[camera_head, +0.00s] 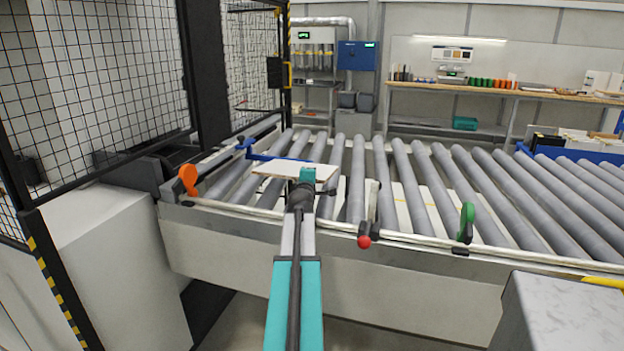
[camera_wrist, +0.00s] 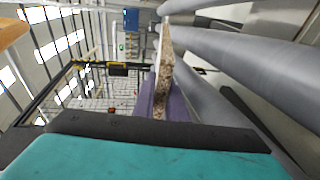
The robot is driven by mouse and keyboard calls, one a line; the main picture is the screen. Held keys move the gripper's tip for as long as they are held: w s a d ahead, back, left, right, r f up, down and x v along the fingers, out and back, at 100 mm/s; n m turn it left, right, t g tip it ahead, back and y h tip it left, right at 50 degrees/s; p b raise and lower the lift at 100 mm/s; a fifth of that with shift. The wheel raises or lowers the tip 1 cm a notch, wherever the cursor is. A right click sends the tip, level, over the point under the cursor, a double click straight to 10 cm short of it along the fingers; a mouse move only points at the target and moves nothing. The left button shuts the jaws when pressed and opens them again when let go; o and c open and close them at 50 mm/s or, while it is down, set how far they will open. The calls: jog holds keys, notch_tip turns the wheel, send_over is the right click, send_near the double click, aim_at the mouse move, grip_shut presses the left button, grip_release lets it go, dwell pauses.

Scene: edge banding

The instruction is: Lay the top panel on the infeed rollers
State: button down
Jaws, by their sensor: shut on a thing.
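The panel (camera_head: 272,170) is a thin, pale board lying nearly flat at the left part of the roller conveyor. Its chipboard edge (camera_wrist: 166,60) shows in the wrist view, close beside the grey rollers. My gripper (camera_head: 306,178) reaches over the front rail and is shut on the panel's near right edge. In the wrist view, purple finger pads (camera_wrist: 162,100) sit against the board. The infeed rollers (camera_head: 356,180) are grey cylinders, bare to the right of the panel. I cannot tell whether the panel touches the rollers.
A blue bar (camera_head: 262,155) crosses the rollers behind the panel. An orange handle (camera_head: 188,178), a red-knobbed lever (camera_head: 364,241) and a green handle (camera_head: 466,222) stand along the front rail. A mesh fence (camera_head: 90,80) closes the left side. Rollers to the right are clear.

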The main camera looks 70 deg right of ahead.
jog(key=shift+f+b, duration=1.7)
jog(key=shift+f, duration=0.75)
jog(key=c, duration=0.8)
grip_release()
jog(key=shift+f, duration=0.1)
jog(key=shift+o, duration=0.2)
